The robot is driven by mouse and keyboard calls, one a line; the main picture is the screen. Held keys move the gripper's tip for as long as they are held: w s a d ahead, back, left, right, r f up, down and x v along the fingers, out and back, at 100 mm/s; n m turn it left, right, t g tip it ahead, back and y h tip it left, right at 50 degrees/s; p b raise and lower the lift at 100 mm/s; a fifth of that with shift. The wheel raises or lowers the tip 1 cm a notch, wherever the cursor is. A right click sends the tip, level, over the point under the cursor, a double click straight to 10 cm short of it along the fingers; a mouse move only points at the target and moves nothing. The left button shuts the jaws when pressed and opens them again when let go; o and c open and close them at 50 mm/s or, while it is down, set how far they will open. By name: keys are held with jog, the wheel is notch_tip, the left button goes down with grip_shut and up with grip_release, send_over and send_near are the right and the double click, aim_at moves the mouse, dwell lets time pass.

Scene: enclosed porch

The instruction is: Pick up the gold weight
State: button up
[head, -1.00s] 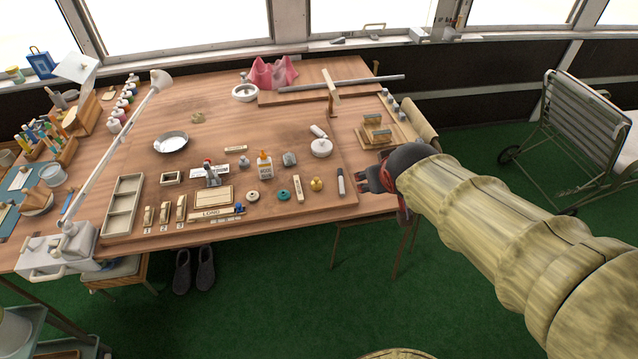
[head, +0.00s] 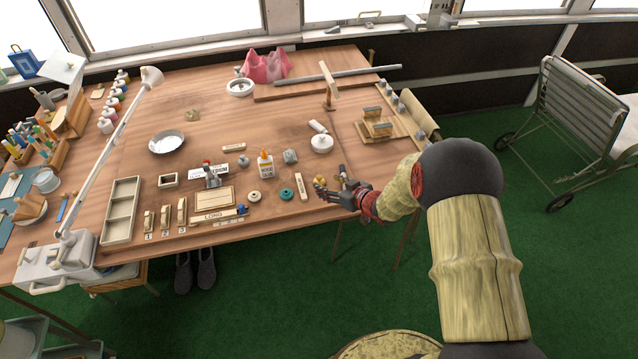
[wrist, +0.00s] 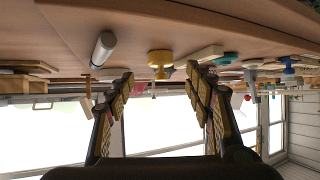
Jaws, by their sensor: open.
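The gold weight (head: 319,181) is a small knobbed piece standing on the front right part of the wooden table. In the wrist view, which is upside down, the gold weight (wrist: 160,58) shows its wide body and narrow knob, centred just beyond the gap between the fingertips. My gripper (head: 331,184) is low over the table's front edge, just right of the weight, with its fingers pointing at it. The two fingers (wrist: 160,76) are spread apart with nothing held between them. I cannot tell the exact distance left to the weight.
A white cylinder (wrist: 103,48) lies beside the weight.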

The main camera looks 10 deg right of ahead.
aim_at(320, 180)
jog(key=b+x, duration=0.2)
jog(key=x, duration=0.2)
jog(key=shift+w+a+f, duration=0.15)
jog(key=shift+w, duration=0.05)
jog(key=shift+w+a, duration=0.1)
jog(key=shift+w, duration=0.2)
grip_shut()
dwell(0.4)
